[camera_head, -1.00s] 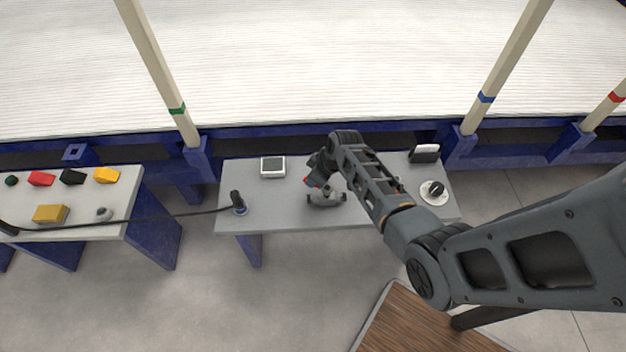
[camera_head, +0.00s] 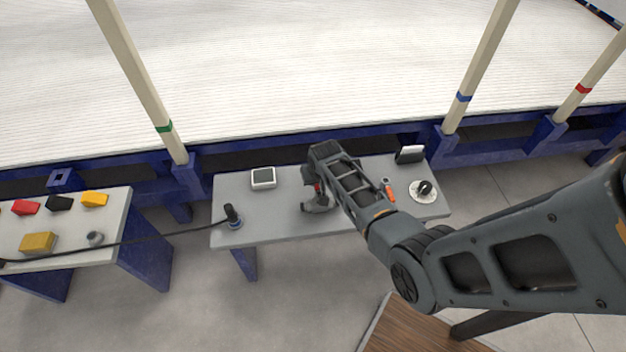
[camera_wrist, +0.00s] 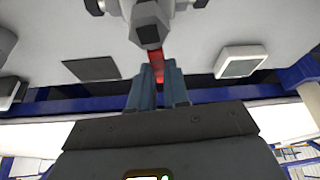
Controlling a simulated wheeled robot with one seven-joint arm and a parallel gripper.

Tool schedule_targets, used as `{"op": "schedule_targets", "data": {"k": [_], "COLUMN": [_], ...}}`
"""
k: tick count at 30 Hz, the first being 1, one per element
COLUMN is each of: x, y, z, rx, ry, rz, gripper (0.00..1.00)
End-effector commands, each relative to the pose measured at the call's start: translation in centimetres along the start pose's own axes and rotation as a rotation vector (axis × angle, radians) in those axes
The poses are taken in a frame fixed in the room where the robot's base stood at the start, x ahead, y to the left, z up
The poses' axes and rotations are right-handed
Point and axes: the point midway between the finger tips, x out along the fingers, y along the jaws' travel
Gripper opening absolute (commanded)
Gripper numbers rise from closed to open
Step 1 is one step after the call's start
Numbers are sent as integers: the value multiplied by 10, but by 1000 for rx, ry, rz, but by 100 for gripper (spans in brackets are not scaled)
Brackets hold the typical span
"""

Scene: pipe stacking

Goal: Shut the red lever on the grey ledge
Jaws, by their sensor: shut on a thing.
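The grey ledge (camera_head: 262,215) is the table top in the middle of the head view. A grey valve fitting (camera_head: 316,207) stands on it near its front edge, partly hidden by my arm. The red lever (camera_head: 318,187) shows as a small red patch above the fitting. In the wrist view the red lever (camera_wrist: 156,61) runs from the dark hexagonal end of the grey fitting (camera_wrist: 150,24) in between my fingers. My gripper (camera_wrist: 160,72) is shut on the lever. In the head view my forearm hides most of the gripper.
On the ledge stand a white-framed square device (camera_head: 263,178), a black handle with a cable (camera_head: 232,214), a round dial (camera_head: 424,190) and a dark box (camera_head: 410,154). A second table (camera_head: 75,257) at left holds coloured blocks. Blue framing with poles runs behind.

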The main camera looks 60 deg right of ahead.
Motion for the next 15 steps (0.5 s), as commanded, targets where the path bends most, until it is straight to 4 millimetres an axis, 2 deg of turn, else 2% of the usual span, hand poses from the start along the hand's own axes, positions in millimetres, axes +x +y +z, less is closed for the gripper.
{"op": "schedule_targets", "data": {"k": [6,15], "x": [0,0], "y": [4,7], "z": [0,1], "rx": [92,141], "ry": [-1,-2], "rz": [38,58], "gripper": [0,0]}}
